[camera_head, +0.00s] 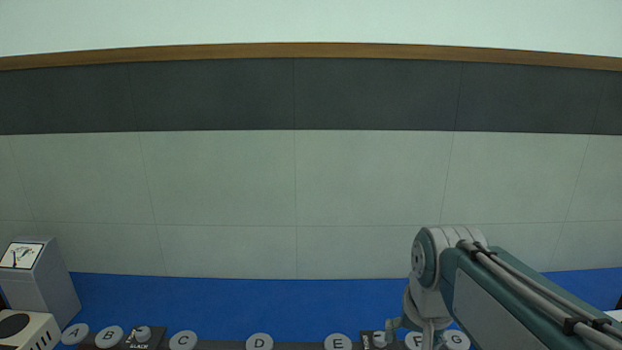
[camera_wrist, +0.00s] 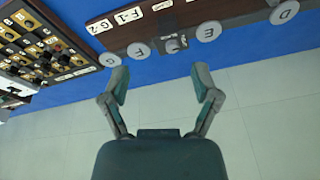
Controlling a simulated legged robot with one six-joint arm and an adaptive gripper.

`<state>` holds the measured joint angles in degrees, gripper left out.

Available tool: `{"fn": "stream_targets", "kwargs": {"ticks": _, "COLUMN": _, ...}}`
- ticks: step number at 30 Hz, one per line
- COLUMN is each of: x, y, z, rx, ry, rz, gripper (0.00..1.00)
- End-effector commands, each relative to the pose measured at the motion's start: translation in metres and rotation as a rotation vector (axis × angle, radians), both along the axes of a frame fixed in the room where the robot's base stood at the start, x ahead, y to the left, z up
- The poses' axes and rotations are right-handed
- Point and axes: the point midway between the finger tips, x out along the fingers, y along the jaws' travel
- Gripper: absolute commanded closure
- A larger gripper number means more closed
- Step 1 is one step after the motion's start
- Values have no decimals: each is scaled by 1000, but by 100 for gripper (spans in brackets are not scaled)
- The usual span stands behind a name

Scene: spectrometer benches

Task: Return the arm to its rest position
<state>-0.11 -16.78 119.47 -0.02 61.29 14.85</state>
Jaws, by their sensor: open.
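My arm reaches in from the lower right of the head view, its elbow raised and its forearm bent down toward the row of lettered discs. My gripper (camera_wrist: 160,88) shows in the wrist view with its two fingers spread wide and nothing between them. In the wrist view a grey block with a knob (camera_wrist: 173,43) sits just beyond the fingertips, apart from them. In the head view the gripper end is low and partly cut off, near disc F (camera_head: 413,340).
Lettered discs, such as D (camera_head: 259,342) and E (camera_head: 338,342), line a dark strip. A grey meter box (camera_head: 45,283) stands at the left beside a cream device (camera_head: 30,332). A panel with many knobs (camera_wrist: 40,50) shows in the wrist view. The blue surface (camera_head: 230,300) behind is clear.

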Motion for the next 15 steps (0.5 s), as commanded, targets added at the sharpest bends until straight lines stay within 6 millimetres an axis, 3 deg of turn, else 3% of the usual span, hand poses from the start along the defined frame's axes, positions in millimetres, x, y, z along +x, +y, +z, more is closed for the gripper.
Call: {"fn": "stream_targets", "kwargs": {"ticks": 15, "x": -93, "y": -1, "z": -24, "rx": -73, "ry": -171, "rz": 190, "gripper": 21}}
